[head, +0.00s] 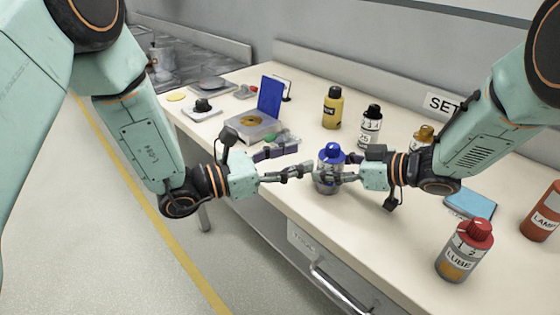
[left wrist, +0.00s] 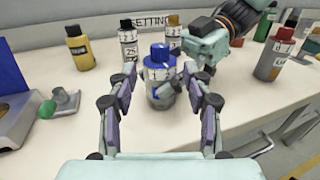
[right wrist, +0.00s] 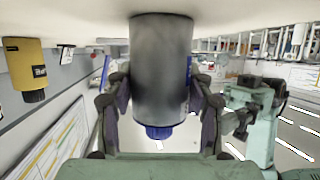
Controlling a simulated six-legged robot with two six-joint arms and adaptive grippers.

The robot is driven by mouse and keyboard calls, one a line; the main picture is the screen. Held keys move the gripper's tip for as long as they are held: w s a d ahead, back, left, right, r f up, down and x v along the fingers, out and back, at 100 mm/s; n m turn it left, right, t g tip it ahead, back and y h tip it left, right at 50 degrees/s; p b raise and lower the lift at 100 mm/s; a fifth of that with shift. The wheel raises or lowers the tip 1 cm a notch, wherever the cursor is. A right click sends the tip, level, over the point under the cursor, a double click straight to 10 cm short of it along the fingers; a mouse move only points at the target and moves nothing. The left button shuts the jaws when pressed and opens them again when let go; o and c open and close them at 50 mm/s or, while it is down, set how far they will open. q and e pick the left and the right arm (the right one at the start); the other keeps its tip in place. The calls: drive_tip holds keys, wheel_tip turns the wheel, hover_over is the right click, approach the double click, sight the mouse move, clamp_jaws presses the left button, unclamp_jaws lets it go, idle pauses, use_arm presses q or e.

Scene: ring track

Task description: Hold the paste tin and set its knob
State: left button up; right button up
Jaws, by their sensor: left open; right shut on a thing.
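The tin with the blue knob (head: 329,172) stands upright near the front edge of the bench; its label is too small to read. My right gripper (head: 335,176) is shut on its body from the right. In the right wrist view the grey tin (right wrist: 161,75) fills the space between the fingers, its blue knob (right wrist: 159,132) at the bottom of the picture. My left gripper (head: 306,170) is open, just left of the tin. In the left wrist view the tin (left wrist: 160,88) and its blue knob (left wrist: 160,54) show between the spread fingers.
A red-capped lube bottle (head: 464,250) stands front right, with a blue pad (head: 469,203) behind it. A yellow bottle (head: 332,108) and a white bottle (head: 370,127) stand behind the tin. A box with a raised blue lid (head: 251,123) is to the left.

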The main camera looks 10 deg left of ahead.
use_arm(q)
drive_tip(key=shift+v, duration=1.45)
idle(0.3)
use_arm(e)
drive_tip(key=o, duration=1.3)
drive_tip(key=shift+o, duration=0.2)
drive_tip(key=v, duration=1.2)
